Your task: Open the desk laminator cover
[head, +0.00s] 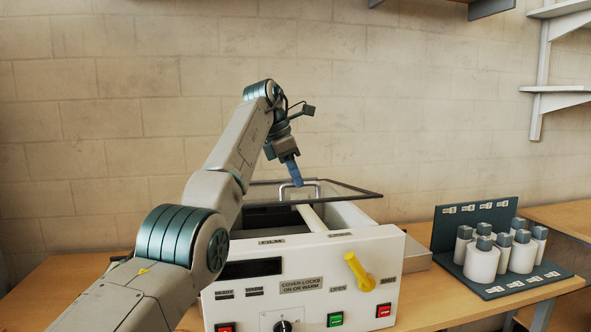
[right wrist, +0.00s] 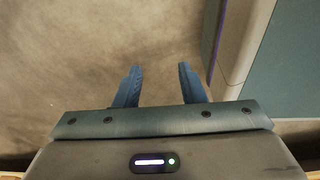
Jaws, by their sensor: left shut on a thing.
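The laminator (head: 330,253) is a white box on the desk, with its control panel facing me. Its cover (head: 345,188) is a clear sheet in a dark frame, seen at a shallow angle and standing raised above the body. A pale roller (head: 311,217) and a dark interior show beneath it. My left gripper (head: 297,184) points down at the cover and is shut on its metal handle (head: 312,182); the fingertips partly hide the handle. My right gripper (right wrist: 158,85) shows in the right wrist view, with its blue fingers apart and nothing between them.
The panel has a yellow lever (head: 359,271), a black knob (head: 283,326), a green button (head: 335,319) and red buttons (head: 383,310). A label reads that the cover locks on or warm. A dark rack (head: 448,218) with several grey-capped white cylinders stands right. Bare floor lies below my right gripper.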

